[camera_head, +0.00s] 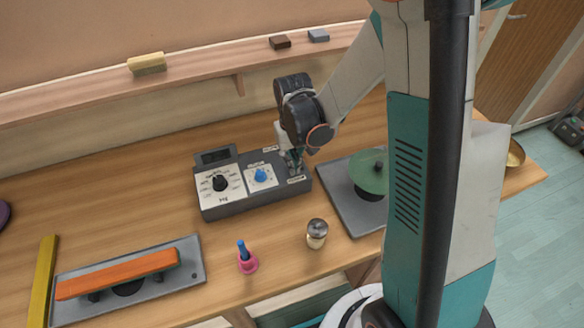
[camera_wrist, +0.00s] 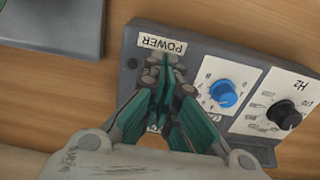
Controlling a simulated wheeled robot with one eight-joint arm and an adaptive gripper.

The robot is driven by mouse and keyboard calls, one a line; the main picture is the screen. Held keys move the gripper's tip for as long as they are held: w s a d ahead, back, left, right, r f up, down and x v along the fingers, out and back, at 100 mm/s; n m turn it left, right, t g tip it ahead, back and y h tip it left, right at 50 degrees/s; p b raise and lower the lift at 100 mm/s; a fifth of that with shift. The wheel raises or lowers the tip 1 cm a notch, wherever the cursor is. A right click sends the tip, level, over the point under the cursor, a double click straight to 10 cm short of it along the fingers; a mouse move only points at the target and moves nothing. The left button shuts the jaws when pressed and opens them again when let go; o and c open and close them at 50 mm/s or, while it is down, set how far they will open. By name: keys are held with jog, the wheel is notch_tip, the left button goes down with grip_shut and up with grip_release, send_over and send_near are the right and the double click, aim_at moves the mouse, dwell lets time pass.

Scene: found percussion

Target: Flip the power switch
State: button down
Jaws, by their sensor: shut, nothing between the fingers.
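A dark grey control box (camera_head: 262,198) stands on the bench, with a black Hz knob (camera_head: 219,183) and a blue knob (camera_head: 260,176). In the wrist view the box (camera_wrist: 131,63) carries a white POWER label (camera_wrist: 162,45), which appears upside down. My gripper (camera_head: 294,162) is at the right end of the box, low over its top. In the wrist view my gripper (camera_wrist: 166,72) has its fingertips together just below the POWER label, beside the blue knob (camera_wrist: 223,93). The fingers hide the power switch, so its position and any contact cannot be told.
A grey plate with a green disc (camera_head: 369,172) stands close right of the box. A glass shaker (camera_head: 317,233) and a pink holder with a blue handle (camera_head: 247,262) stand in front. An orange bar (camera_head: 118,274) lies left. A ledge (camera_head: 200,68) runs behind.

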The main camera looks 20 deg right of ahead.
jog(key=shift+r+p, duration=1.7)
jog(key=shift+r, duration=1.3)
jog(key=shift+r, duration=0.1)
jog(key=s+r+t+b, duration=0.3)
jog(key=s+r+b, duration=0.1)
jog(key=s, duration=0.3)
jog(key=s+r+t+b, duration=0.3)
jog(key=s+t+b, duration=0.1)
jog(key=s+b, duration=0.3)
jog(key=shift+s+r, duration=0.4)
jog(key=shift+s, duration=0.1)
